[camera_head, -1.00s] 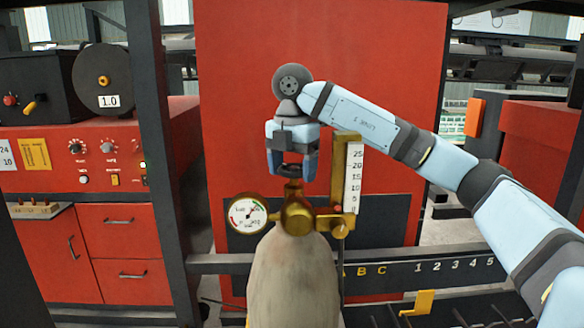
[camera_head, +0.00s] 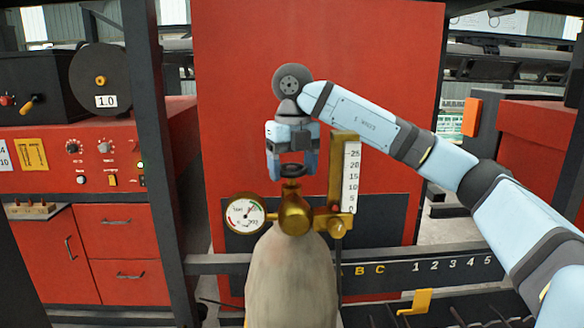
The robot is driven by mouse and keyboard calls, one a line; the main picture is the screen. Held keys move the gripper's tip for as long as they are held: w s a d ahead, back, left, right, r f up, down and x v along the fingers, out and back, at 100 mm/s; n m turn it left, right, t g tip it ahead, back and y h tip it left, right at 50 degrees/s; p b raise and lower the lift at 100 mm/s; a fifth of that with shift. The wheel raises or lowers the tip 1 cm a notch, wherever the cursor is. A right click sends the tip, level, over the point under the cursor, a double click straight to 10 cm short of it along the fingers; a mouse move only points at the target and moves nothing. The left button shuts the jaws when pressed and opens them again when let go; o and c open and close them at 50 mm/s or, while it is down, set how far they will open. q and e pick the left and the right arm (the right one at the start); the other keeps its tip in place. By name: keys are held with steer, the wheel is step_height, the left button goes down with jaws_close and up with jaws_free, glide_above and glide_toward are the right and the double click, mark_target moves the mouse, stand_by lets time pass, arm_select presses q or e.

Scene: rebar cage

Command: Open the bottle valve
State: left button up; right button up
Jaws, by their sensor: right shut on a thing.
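The gas bottle (camera_head: 291,285) stands upright in the middle foreground, pale and rounded at the shoulder. A brass valve body (camera_head: 294,214) sits on its top, with a round gauge (camera_head: 244,213) at left and a flow tube with a white scale (camera_head: 350,176) at right. The dark valve handwheel (camera_head: 292,171) tops the brass stem. My right gripper (camera_head: 292,168) points straight down from above and is shut on the handwheel, a finger at each side. My left gripper is not in view.
A red welding machine (camera_head: 93,215) with knobs and a wire spool (camera_head: 101,79) stands at left behind a dark post (camera_head: 153,150). A large red panel (camera_head: 230,90) stands behind the bottle. A dark rail with numbers (camera_head: 440,264) runs across at lower right.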

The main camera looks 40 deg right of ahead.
steer(key=n, duration=0.4)
steer(key=shift+d+n, duration=0.1)
steer(key=shift+n, duration=0.2)
steer(key=n, duration=0.4)
steer(key=shift+d+n, duration=0.1)
steer(key=shift+n, duration=0.2)
steer(key=n, duration=0.3)
steer(key=shift+w+n, duration=0.15)
steer(key=shift+n, duration=0.15)
steer(key=n, duration=0.4)
steer(key=shift+w+d+n, duration=0.1)
steer(key=shift+n, duration=0.2)
steer(key=n, duration=0.3)
steer(key=shift+n, duration=0.3)
steer(key=n, duration=0.4)
steer(key=shift+w+r+n, duration=0.1)
steer(key=shift+w+n, duration=0.1)
steer(key=shift+n, duration=0.1)
steer(key=n, duration=0.4)
steer(key=shift+w+n, duration=0.1)
steer(key=shift+n, duration=2.2)
